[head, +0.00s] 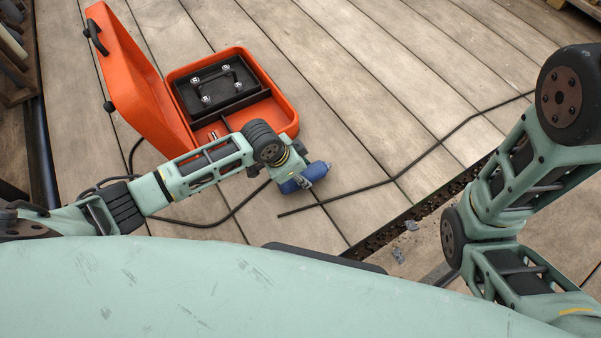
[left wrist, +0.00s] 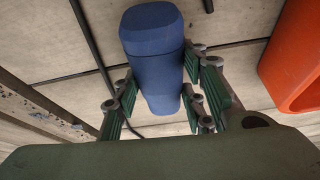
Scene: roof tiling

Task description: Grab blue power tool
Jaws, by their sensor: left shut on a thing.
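In the left wrist view, the blue tool (left wrist: 153,50) stands between the green finger pads of my left gripper (left wrist: 165,100). Planks show behind it; how high it is above them I cannot tell. My right arm shows at the right of the head view, but its gripper is out of view.
An open orange toolbox (head: 284,100) with a black tray (head: 213,85) inside stands left of centre; its edge also shows in the left wrist view (left wrist: 294,65). A black cable (head: 400,172) runs over the planks. A dark gap with debris (head: 405,222) crosses the floor.

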